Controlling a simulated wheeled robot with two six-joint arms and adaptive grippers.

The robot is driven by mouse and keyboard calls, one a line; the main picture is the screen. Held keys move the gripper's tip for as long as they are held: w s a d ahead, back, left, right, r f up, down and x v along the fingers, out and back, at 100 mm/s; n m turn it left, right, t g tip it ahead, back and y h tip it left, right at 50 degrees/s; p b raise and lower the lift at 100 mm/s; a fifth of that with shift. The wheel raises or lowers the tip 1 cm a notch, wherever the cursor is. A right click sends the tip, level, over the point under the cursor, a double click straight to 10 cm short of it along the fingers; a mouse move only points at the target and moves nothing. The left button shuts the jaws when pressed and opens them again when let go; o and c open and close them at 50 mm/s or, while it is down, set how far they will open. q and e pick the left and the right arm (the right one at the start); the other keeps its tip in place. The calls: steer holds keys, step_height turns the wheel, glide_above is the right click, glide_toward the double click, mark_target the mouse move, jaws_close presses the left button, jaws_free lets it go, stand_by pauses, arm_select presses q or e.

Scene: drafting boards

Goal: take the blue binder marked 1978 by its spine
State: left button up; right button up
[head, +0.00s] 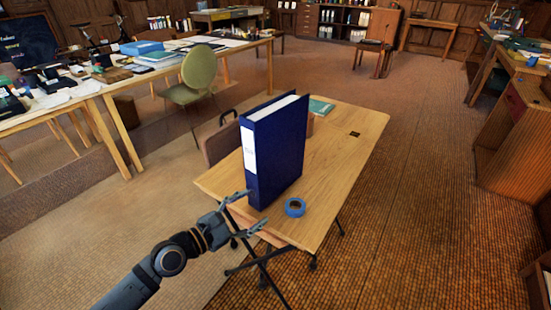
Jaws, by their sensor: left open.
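A blue binder (279,150) stands upright on a small wooden table (342,150). Its spine faces left toward me and carries a white label (249,150); the marking on the label is too small to read. My left gripper (256,210) is open, just in front of the lower part of the spine. Its fingers point toward the binder, and one reaches near the spine's bottom edge. I cannot tell whether they touch it. My right gripper is not in view.
A roll of blue tape (295,207) lies right of the binder's foot. A teal booklet (320,107) lies behind it. A brown chair (221,143) stands at the table's left side. A long cluttered desk (110,87) and a green chair (197,75) are further left. Carpet at right is clear.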

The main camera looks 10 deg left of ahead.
mark_target(251, 185)
arm_select(q)
steer(key=a+r+n, duration=0.1)
steer(key=n, duration=0.1)
steer(key=w+a+n+t, duration=0.1)
steer(key=n, duration=0.1)
steer(key=w+a+r+n+t+y, duration=0.1)
steer(key=n, duration=0.1)
steer(key=shift+w+a+r, duration=0.1)
steer(key=shift+a+r, duration=0.1)
steer(key=shift+r, duration=0.1)
steer(key=shift+x, duration=2.75)
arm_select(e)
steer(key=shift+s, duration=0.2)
arm_select(q)
steer(key=x, duration=0.5)
steer(key=shift+d+r, duration=0.25)
steer(key=shift+r, duration=0.1)
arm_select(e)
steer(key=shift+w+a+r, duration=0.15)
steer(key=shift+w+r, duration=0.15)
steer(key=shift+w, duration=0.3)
arm_select(q)
steer(key=shift+r, duration=0.1)
jaws_close()
